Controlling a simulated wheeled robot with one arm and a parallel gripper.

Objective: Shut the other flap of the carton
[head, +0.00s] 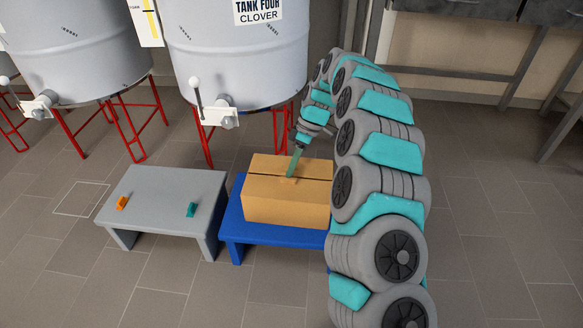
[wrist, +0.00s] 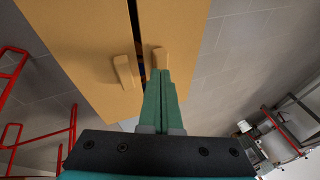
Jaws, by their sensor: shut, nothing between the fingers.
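The carton (head: 287,208) is a tan box on a blue bench. Its two top flaps lie nearly flat, with a narrow dark gap between them. The far flap (head: 275,162) and the near flap (head: 262,188) show in the head view. In the wrist view the left flap (wrist: 90,40) and right flap (wrist: 180,25) each carry a small tab by the gap. My gripper (head: 290,177) is shut and empty, pointing down at the carton top. In the wrist view its fingertips (wrist: 160,72) are at the right tab (wrist: 159,57); whether they touch cannot be told.
The blue bench (head: 233,227) stands beside a grey bench (head: 160,190), which bears an orange piece (head: 121,203) and a teal piece (head: 192,210). The floor in front is clear.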

